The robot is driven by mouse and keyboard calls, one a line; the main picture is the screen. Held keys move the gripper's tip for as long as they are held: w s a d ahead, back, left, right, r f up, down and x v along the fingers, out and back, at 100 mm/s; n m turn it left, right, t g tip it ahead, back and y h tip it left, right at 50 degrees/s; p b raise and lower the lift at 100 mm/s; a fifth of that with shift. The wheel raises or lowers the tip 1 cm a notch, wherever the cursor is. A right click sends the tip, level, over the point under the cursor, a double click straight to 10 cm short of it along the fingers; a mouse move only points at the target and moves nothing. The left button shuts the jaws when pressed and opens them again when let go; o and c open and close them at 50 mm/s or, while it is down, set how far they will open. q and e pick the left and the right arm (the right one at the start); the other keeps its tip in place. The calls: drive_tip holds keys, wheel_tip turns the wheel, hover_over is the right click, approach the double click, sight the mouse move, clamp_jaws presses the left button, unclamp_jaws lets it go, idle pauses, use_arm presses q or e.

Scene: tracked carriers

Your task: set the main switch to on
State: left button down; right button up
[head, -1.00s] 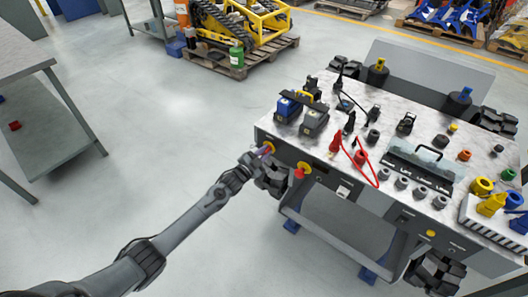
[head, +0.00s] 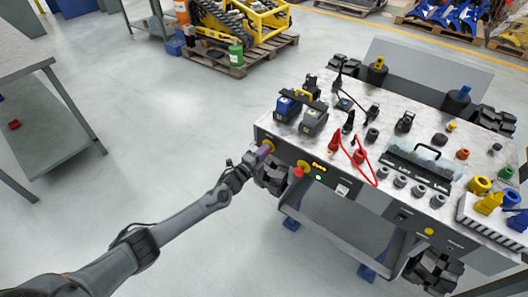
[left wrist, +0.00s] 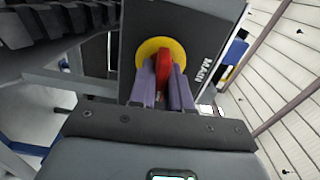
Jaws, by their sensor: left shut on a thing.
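The main switch is a red handle (left wrist: 162,66) on a round yellow plate (left wrist: 150,47), set in a dark panel marked "MAIN" in the left wrist view. My left gripper (left wrist: 163,84) has its purple fingers closed on the red handle, one on each side. In the head view my left gripper (head: 263,152) is at the left end of the workbench's front panel, and its fingers hide most of the switch. A display (head: 319,166) on the panel glows yellow, with a green light (head: 318,177) below it. My right gripper is not clearly visible.
A second red knob on yellow (head: 300,169) sits close to the right of my left gripper. The bench top (head: 275,122) carries battery packs (head: 289,106), red cables (head: 361,157) and several connectors. Open floor (head: 200,110) lies to the left.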

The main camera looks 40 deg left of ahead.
use_arm(q)
drive_tip(key=shift+m, duration=0.3)
drive_tip(key=c, duration=1.2)
unclamp_jaws()
drive_tip(key=shift+o, duration=0.2)
drive_tip(key=s+p, duration=0.4)
drive_tip(key=s, duration=0.7)
